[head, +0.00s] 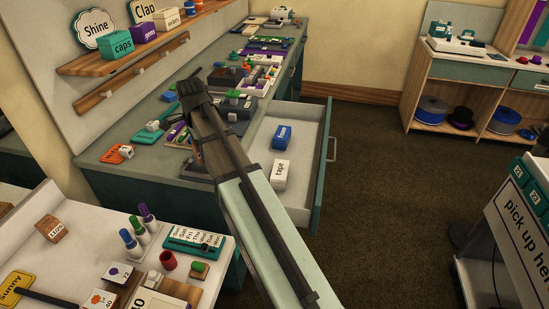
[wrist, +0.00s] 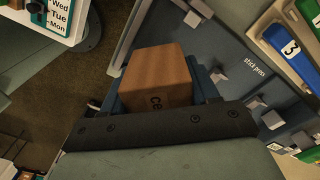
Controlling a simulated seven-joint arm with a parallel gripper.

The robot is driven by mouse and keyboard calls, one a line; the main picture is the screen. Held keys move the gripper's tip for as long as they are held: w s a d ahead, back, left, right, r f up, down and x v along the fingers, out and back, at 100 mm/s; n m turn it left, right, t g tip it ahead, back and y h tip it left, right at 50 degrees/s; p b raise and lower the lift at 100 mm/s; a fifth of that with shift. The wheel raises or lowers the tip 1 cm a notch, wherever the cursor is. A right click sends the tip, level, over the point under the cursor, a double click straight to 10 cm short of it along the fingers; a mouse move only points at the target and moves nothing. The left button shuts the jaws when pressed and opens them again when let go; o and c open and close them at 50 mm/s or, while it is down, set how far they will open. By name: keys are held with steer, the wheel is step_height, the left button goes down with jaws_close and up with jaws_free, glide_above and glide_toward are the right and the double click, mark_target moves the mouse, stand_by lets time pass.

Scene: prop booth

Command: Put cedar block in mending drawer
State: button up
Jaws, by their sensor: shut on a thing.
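The cedar block is a brown wooden cube (wrist: 158,75) with dark letters starting "Ce" on one face. In the wrist view it sits between the fingers of my gripper (wrist: 162,88), which is shut on it. In the head view my arm hides most of the gripper, and I cannot make out the block there. A white-lined drawer (head: 312,118) stands pulled open from the dark green counter, right of my arm. No label naming it the mending drawer is readable. Inside are a blue box (head: 282,137) and a white box reading "tape" (head: 280,174).
My arm crosses the counter (head: 135,173) beside the open drawer. A panel reading "stick press" (wrist: 245,75) is close to the block in the wrist view. A white table (head: 75,225) with markers and a day board (head: 195,242) stands at lower left. Open floor lies right of the drawer.

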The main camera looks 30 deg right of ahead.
steer(key=s+d+m, duration=0.2)
steer(key=s+d, duration=0.1)
steer(key=d, duration=0.4)
steer(key=s+d+m, duration=0.2)
steer(key=s+d, duration=0.2)
steer(key=d, duration=0.3)
steer(key=m, duration=0.4)
glide_above(292, 205)
steer(key=shift+w+f, duration=0.15)
steer(key=shift+f, duration=11.5)
steer(key=shift+f, duration=0.15)
steer(key=o, duration=1.1)
steer(key=shift+r, duration=6.15)
